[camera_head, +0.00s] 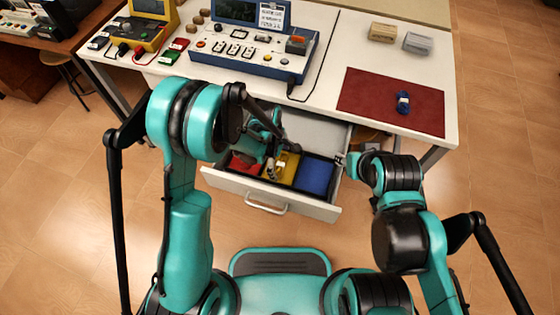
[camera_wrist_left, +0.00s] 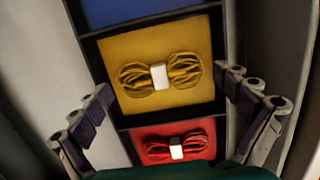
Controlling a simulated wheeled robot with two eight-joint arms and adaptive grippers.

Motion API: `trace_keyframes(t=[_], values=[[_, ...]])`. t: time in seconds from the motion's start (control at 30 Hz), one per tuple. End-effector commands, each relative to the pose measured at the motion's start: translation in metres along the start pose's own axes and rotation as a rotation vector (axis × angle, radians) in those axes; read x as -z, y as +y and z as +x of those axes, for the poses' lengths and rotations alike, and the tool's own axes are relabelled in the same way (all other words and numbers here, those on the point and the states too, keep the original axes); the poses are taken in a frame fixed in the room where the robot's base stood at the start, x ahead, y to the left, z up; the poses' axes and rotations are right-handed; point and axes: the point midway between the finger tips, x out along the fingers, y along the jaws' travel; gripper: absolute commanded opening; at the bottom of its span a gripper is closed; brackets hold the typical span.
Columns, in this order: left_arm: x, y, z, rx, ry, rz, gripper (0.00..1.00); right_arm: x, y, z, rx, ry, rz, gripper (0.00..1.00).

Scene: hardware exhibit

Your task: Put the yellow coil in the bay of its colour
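The yellow coil (camera_wrist_left: 160,76), with a white band round its middle, lies in the yellow bay (camera_wrist_left: 118,52) of the open drawer (camera_head: 225,180). My left gripper (camera_head: 277,165) is low over the drawer. In the left wrist view its fingers (camera_wrist_left: 168,92) are spread wide on both sides of the yellow bay, with nothing between them touching the coil. In the head view the gripper and arm partly hide the coil and bay. My right gripper (camera_head: 345,160) is near the drawer's right edge; its fingers are too small to read.
A red coil (camera_wrist_left: 177,147) lies in the red bay beside the yellow one. The blue bay (camera_head: 314,176) looks empty. A blue coil (camera_head: 403,102) lies on the dark red mat (camera_head: 365,90) on the table. Instruments (camera_head: 255,40) stand at the table's back left.

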Motion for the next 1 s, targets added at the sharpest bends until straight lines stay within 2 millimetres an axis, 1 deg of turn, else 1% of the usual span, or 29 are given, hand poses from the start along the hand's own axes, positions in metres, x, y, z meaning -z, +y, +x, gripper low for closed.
trace_keyframes(t=[0.23, 0.33, 0.47, 0.6, 0.7, 0.8, 0.9, 1.0], values=[[0.0, 0.0, -0.001, 0.0, 0.0, 0.0, 1.0, 0.001, 0.0, -0.001, 0.0, 0.0, 0.0, 0.4], [-0.001, 0.0, -0.007, 0.0, 0.0, 0.0, 1.0, 0.004, 0.0, -0.005, 0.0, 0.0, 0.0, 0.4], [-0.001, 0.0, -0.03, 0.0, 0.0, -0.001, 1.0, 0.011, 0.0, -0.015, 0.0, 0.0, 0.0, 0.4], [-0.001, 0.0, -0.064, 0.0, 0.0, -0.001, 1.0, 0.02, 0.0, -0.027, 0.0, 0.0, 0.0, 0.4], [-0.001, 0.0, -0.086, 0.0, 0.0, -0.001, 1.0, 0.025, 0.0, -0.035, 0.0, 0.0, 0.0, 0.4], [-0.001, 0.0, -0.103, 0.0, 0.0, -0.001, 1.0, 0.029, 0.0, -0.041, 0.0, 0.0, 0.0, 0.4], [-0.001, 0.0, -0.115, 0.0, 0.0, -0.001, 1.0, 0.032, 0.0, -0.044, 0.0, 0.0, 0.0, 0.4], [-0.001, 0.0, -0.122, 0.0, 0.0, 0.0, 1.0, 0.033, 0.0, -0.046, 0.0, 0.0, 0.0, 0.4]])
